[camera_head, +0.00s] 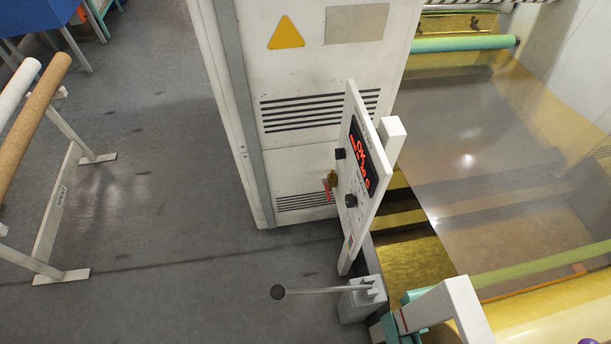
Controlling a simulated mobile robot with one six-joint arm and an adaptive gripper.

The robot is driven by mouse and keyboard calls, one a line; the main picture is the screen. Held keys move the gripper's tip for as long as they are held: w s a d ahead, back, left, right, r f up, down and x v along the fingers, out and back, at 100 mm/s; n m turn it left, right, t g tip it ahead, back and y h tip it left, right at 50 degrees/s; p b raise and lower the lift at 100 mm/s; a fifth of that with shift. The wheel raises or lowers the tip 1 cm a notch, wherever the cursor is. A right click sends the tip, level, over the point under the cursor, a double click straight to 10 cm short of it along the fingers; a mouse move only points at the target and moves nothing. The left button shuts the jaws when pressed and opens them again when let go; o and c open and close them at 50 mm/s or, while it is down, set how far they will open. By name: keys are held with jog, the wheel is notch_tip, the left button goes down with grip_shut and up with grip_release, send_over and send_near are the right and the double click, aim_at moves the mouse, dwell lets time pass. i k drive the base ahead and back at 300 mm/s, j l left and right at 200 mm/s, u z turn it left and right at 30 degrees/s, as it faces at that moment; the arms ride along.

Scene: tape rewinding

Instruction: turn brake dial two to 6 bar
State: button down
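A white control panel (357,232) stands edge-on near the middle of the view, with a dark display (366,158) of red characters too slanted to read. On its face are an upper black knob (340,154) and a lower black knob (351,201). A brass-coloured fitting with a red part (331,181) sits between them. I cannot tell which knob is brake dial two, nor read any pressure setting. My gripper is not in view.
A lever with a black ball (278,292) juts left from a grey block (360,300) below the panel. A white cabinet (300,75) stands behind. Clear film (480,140) runs at right. A roll rack (55,205) stands left; the grey floor (160,190) between is clear.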

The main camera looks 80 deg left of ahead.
aim_at(350, 200)
jog(key=u, duration=2.4)
jog(key=i+j, duration=0.15)
jog(key=j, duration=0.15)
jog(key=i+j, duration=0.15)
jog(key=i+j+z, duration=0.1)
jog(key=j, duration=0.3)
